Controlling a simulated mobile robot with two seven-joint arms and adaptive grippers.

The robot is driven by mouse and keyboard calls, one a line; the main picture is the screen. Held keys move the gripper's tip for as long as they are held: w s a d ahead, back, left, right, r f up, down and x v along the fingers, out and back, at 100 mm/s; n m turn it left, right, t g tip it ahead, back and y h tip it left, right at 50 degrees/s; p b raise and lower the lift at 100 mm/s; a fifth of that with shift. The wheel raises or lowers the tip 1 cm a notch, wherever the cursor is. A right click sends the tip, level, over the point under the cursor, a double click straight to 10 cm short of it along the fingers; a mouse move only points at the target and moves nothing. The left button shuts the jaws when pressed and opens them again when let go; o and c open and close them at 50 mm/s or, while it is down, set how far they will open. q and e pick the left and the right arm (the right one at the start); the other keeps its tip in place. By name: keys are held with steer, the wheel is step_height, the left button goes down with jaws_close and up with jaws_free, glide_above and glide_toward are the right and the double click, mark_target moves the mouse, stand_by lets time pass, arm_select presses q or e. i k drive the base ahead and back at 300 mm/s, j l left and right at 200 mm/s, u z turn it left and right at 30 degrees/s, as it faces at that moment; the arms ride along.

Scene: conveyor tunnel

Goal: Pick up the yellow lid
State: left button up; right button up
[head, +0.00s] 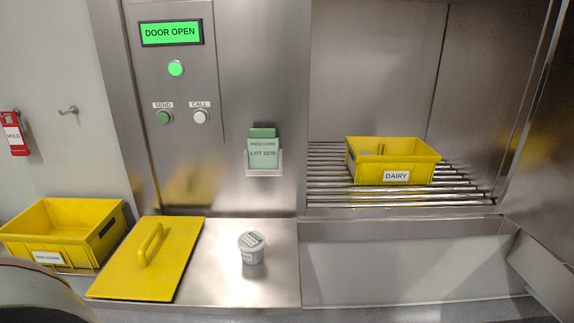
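The yellow lid (136,277) lies flat on the steel ledge at the lower left of the head view. A raised yellow handle (148,244) stands on its top. The lid rests between an empty-looking yellow crate on its left and a small tub on its right. Neither of my grippers shows in the head view. A dark curved shape at the lower left corner cannot be made out clearly.
A yellow crate (108,238) stands left of the lid. A grey tub (251,257) stands on the ledge (285,282). A DAIRY crate (433,170) sits on rollers (328,190) in the open tunnel. A panel reads DOOR OPEN (171,32).

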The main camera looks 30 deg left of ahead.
mark_target(149, 264)
steer(key=u, duration=1.9)
